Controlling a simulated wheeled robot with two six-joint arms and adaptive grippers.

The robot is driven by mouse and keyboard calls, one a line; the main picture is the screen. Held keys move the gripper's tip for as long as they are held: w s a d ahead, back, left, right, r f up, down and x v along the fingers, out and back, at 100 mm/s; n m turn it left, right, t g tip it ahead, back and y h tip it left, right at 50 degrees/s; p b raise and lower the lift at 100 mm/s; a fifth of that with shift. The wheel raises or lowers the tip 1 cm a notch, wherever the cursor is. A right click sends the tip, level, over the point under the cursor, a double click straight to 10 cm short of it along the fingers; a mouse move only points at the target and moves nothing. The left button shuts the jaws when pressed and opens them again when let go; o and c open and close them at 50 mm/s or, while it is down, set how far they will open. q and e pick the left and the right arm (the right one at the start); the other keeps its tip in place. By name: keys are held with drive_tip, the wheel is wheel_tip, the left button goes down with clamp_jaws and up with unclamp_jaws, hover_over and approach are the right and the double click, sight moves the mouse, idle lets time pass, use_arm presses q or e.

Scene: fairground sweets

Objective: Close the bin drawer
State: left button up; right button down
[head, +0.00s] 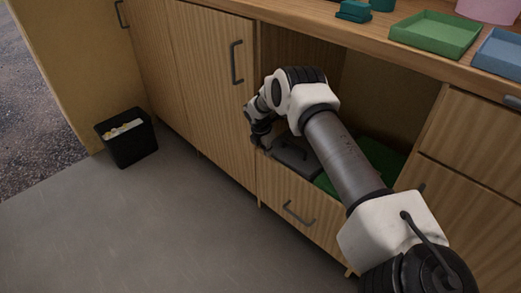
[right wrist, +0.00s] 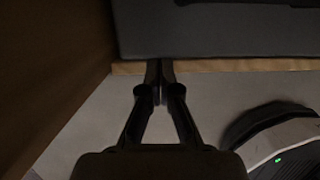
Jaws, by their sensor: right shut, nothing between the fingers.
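The bin drawer (head: 280,191) is the low wooden drawer with a dark bar handle, under an open bay. A dark grey lidded bin (head: 296,158) and a green bin (head: 380,157) sit in it. How far it stands out is hard to judge. My right gripper (head: 257,140) is shut and empty at the drawer front's upper left corner. In the right wrist view its fingertips (right wrist: 159,68) overlap the drawer front's top edge (right wrist: 225,66), with the grey bin (right wrist: 210,30) beyond; contact is unclear. My right arm hides the drawer's right end. My left gripper is not in view.
A tall cabinet door (head: 215,90) stands left of the drawer. More drawers (head: 475,140) are on the right. A black waste basket (head: 128,140) stands on the floor at left. The counter above holds a green tray (head: 436,34) and a blue tray (head: 503,52). The floor before the drawer is clear.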

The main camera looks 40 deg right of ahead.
drive_tip(key=shift+w+d+r, duration=0.15)
drive_tip(key=shift+d+r, duration=0.1)
drive_tip(key=shift+d, duration=0.05)
drive_tip(key=a+r+p, duration=0.5)
drive_tip(key=a+r, duration=0.2)
drive_tip(key=r, duration=0.2)
drive_tip(key=shift+s+r, duration=0.15)
drive_tip(key=shift+s, duration=0.25)
